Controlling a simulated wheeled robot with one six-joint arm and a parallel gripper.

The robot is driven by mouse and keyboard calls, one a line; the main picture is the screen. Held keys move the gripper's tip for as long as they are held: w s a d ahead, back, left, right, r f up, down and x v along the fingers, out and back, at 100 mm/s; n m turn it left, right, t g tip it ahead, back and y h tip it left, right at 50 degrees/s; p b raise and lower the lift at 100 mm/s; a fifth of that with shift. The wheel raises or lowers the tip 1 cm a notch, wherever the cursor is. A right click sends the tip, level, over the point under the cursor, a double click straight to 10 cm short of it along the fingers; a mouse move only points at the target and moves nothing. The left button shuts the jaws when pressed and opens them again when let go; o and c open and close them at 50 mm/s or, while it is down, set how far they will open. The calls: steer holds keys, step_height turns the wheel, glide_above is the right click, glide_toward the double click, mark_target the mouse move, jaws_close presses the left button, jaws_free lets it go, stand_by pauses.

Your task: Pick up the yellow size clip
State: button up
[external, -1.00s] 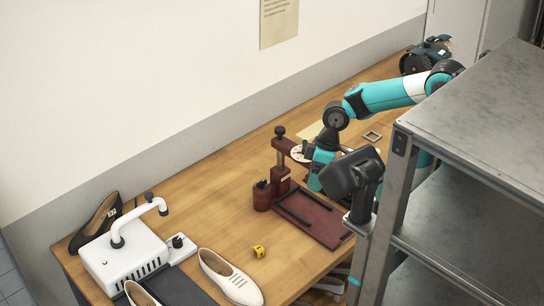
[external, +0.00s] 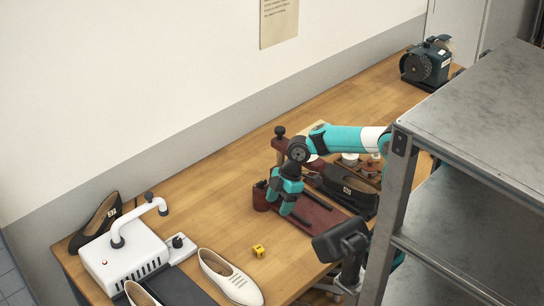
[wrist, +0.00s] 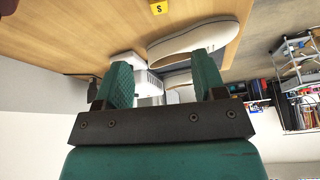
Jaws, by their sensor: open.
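The yellow size clip (external: 258,251) lies on the wooden bench near its front edge, beside a cream shoe. It also shows at the top of the wrist view (wrist: 158,8), where its face carries a black letter S. My gripper (external: 280,203) is above the dark red press stand, to the upper right of the clip and well apart from it. In the wrist view my gripper (wrist: 163,65) has its two teal fingers spread with nothing between them.
The dark red stand (external: 318,217) is under my gripper. Cream shoes (external: 230,278) and a white machine (external: 125,262) are left of the clip. Metal shelving (external: 480,110) stands at right. Bare bench surrounds the clip.

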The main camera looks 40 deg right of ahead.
mark_target(261, 246)
steer(key=b+x, duration=0.2)
steer(key=x, duration=1.5)
steer(key=shift+w+a+f, duration=0.1)
steer(key=shift+f, duration=0.3)
steer(key=c, duration=1)
